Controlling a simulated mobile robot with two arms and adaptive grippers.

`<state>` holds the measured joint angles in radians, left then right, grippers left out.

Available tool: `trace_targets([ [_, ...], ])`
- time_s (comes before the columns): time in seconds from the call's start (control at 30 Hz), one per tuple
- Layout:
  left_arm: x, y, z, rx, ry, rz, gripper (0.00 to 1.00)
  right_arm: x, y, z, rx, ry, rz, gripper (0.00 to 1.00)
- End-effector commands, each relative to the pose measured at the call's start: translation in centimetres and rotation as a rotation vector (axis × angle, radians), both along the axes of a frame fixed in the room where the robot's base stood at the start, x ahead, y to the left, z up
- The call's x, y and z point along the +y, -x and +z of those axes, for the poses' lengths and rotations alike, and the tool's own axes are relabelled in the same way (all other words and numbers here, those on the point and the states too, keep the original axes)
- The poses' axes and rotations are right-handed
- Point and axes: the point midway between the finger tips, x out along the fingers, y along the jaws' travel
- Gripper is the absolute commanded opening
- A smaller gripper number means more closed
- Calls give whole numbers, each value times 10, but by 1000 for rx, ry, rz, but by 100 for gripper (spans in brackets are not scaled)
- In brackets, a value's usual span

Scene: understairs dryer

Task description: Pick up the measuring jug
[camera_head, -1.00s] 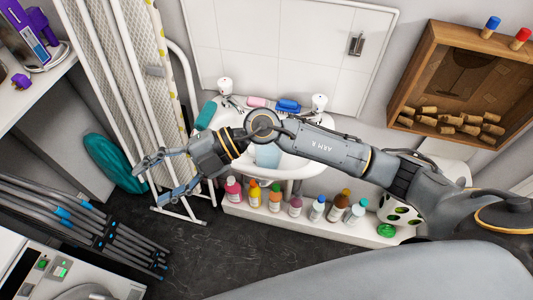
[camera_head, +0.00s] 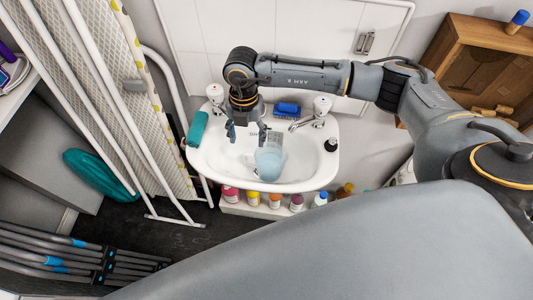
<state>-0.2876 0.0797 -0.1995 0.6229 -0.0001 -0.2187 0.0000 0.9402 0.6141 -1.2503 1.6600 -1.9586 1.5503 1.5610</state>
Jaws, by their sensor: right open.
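The measuring jug (camera_head: 269,163) is a translucent pale blue vessel standing in the white sink (camera_head: 212,163), toward the right of the basin's middle. My right gripper (camera_head: 247,134) hangs over the back of the basin, pointing down. Its two fingers are spread and nothing is between them. It is just behind and to the left of the jug; whether a finger touches the jug I cannot tell. My left gripper is not in view.
Two taps, one at the right (camera_head: 317,112), stand at the sink's back. Several bottles line the ledge below. A folded ironing board (camera_head: 140,90) stands left.

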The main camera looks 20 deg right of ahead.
Motion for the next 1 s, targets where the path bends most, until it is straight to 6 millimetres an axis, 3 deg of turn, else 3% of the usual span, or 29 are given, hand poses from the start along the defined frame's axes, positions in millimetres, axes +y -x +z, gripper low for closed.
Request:
trace_targets([
  [0.03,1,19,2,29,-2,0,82,1,2,-10,4,-1,-1,61],
  [0.1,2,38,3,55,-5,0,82,2,3,-22,2,-1,-1,61],
  [0.2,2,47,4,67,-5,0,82,3,4,-36,1,-2,0,61],
  [0.53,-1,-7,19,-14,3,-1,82,3,6,-66,2,0,-1,61],
  [0.73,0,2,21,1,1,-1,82,4,8,-93,1,-3,0,61],
  [1.0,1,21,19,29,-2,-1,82,5,8,-98,-1,-3,1,61],
])
